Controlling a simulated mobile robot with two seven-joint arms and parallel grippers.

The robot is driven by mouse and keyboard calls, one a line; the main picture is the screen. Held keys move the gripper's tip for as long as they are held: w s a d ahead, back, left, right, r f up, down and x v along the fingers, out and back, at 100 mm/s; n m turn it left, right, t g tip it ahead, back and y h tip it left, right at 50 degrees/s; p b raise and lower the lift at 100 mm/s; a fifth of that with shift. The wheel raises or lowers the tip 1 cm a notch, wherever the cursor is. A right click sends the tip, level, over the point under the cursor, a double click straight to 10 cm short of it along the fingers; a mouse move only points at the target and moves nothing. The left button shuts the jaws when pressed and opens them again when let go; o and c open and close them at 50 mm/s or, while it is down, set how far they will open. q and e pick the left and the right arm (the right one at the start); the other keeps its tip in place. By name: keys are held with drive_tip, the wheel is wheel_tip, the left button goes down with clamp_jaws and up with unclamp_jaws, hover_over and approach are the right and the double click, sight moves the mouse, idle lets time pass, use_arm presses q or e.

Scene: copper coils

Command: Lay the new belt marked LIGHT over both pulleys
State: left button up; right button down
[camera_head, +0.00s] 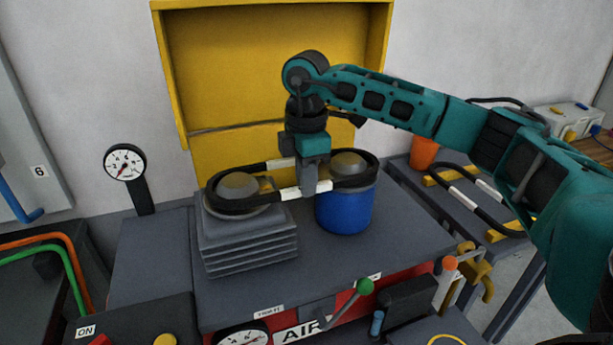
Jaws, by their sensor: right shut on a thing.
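A black belt (263,207) with white label patches lies as a long loop around the two pulleys; the labels are too small to read. The left pulley (238,185) has a grey dome and sits on a grey finned block. The right pulley (347,161) sits on a blue motor (343,214). I cannot tell whether the belt sits in the grooves. My right gripper (309,188) points down between the pulleys, shut on the belt's near run beside a white label. My left gripper is not in view.
Another black belt with white patches (466,197) lies on the side table at right, near an orange cup (423,153). An open yellow cover (275,75) stands behind. A gauge (125,163) stands left. Levers with green (365,286) and orange (449,263) knobs line the front.

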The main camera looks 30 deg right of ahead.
drive_tip(key=c, duration=1.1)
unclamp_jaws()
wheel_tip(320, 180, up, 13)
drive_tip(key=shift+p, duration=0.4)
drive_tip(key=shift+f, duration=0.1)
